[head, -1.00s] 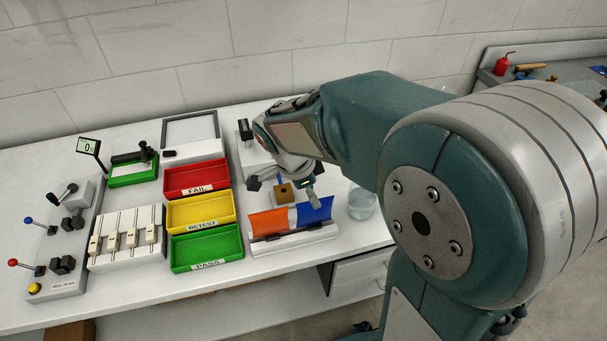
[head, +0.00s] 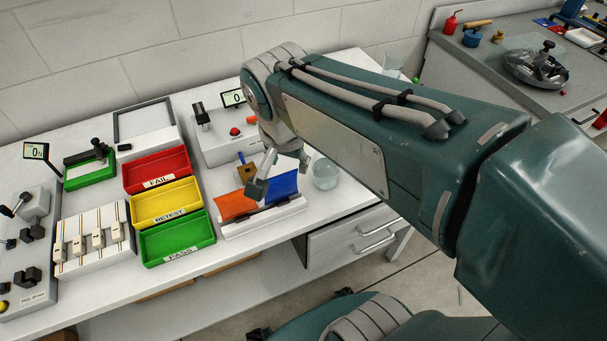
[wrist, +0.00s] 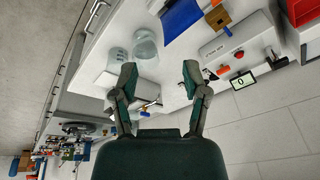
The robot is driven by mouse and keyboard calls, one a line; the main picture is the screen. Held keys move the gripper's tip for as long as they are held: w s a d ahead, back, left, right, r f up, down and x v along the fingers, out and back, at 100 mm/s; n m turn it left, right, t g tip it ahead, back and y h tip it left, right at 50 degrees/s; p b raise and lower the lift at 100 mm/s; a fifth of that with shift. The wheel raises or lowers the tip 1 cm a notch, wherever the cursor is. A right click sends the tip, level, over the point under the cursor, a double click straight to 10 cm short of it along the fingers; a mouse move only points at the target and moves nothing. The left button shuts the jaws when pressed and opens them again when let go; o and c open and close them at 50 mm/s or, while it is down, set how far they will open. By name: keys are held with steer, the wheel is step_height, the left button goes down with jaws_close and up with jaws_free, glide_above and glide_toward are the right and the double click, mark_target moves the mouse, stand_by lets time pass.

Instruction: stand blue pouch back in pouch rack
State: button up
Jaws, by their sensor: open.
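The blue pouch (head: 282,187) is in the right part of the white pouch rack (head: 264,222), leaning back beside the orange pouch (head: 238,206). The blue pouch also shows at the top of the wrist view (wrist: 181,17). My gripper (head: 281,174) is open, with one finger in front of the pouches in the head view. In the wrist view my gripper (wrist: 159,74) has nothing between its fingers, and the blue pouch is beyond them. Part of the orange pouch's right edge is hidden by a finger.
Glass beakers (head: 325,174) stand right of the rack. A wooden block (head: 246,172) and a grey device with a red button (head: 235,131) are behind it. Red, yellow and green trays (head: 178,239) are to the left. Bare tabletop lies around the rack.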

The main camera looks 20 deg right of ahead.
steer(key=s+n+t+y, duration=0.1)
steer(key=s+n+t, duration=0.1)
steer(key=s+n, duration=0.4)
steer(key=shift+s+d+n+t, duration=0.25)
steer(key=shift+d+n+t, duration=0.15)
steer(key=shift+n, duration=1)
steer(key=shift+r, duration=0.1)
